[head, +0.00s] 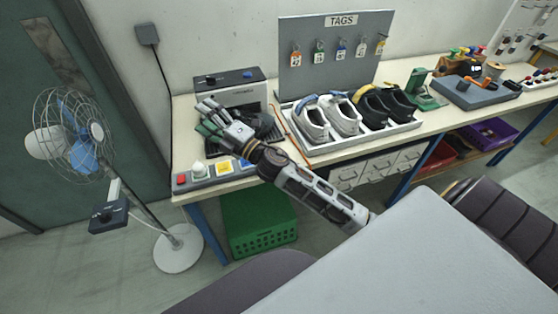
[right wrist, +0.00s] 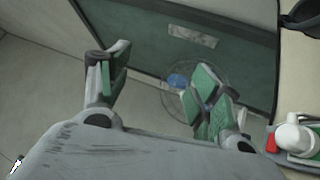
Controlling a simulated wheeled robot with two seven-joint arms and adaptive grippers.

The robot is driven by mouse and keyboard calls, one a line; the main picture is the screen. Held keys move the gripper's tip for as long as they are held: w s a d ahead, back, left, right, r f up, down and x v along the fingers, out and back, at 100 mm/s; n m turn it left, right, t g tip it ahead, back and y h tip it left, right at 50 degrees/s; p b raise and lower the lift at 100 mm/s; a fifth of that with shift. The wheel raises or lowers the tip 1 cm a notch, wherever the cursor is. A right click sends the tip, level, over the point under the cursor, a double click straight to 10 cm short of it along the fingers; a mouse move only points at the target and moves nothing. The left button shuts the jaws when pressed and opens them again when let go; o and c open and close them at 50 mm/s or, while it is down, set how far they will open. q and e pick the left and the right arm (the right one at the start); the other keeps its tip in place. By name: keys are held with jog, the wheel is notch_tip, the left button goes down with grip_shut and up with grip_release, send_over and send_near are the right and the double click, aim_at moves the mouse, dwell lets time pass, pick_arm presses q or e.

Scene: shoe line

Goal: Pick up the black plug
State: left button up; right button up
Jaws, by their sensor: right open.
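I cannot pick out a loose black plug for certain. A dark square plug or socket box (head: 147,33) with a cord hangs on the wall at the upper left in the head view. My right gripper (head: 207,118) is over the left end of the bench, in front of the grey machine (head: 231,90), well below and right of that box. In the right wrist view the green-padded fingers of the gripper (right wrist: 160,88) are spread, with nothing between them. A black thing (right wrist: 303,16) shows partly at that view's upper right edge; I cannot tell what it is. My left gripper is out of view.
A control panel (head: 215,173) with a red button lies at the bench's front left. A tray (head: 350,139) of shoes stands right of my arm. A fan (head: 178,248) stands left of the bench, and a green crate (head: 258,228) sits below it.

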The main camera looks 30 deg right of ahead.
jog(key=s+a+f+n+g+y, duration=0.15)
jog(key=a+n+g+y, duration=0.35)
jog(key=n, duration=0.5)
jog(key=s+a+n+g+y, duration=0.2)
jog(key=s+a+n+g, duration=0.15)
jog(key=n+g, duration=0.45)
jog(key=d+f+n+g+h, duration=0.4)
jog(key=d+f+n+h, duration=0.2)
jog(key=d+f+n, duration=0.15)
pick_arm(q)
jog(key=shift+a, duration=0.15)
pick_arm(e)
jog(key=d+f+g+h, duration=0.1)
jog(key=d+h, duration=0.9)
jog(key=d, duration=1.1)
jog(key=shift+w+d+f+g, duration=0.2)
jog(key=shift+d+g, duration=0.2)
jog(key=shift+g, duration=0.2)
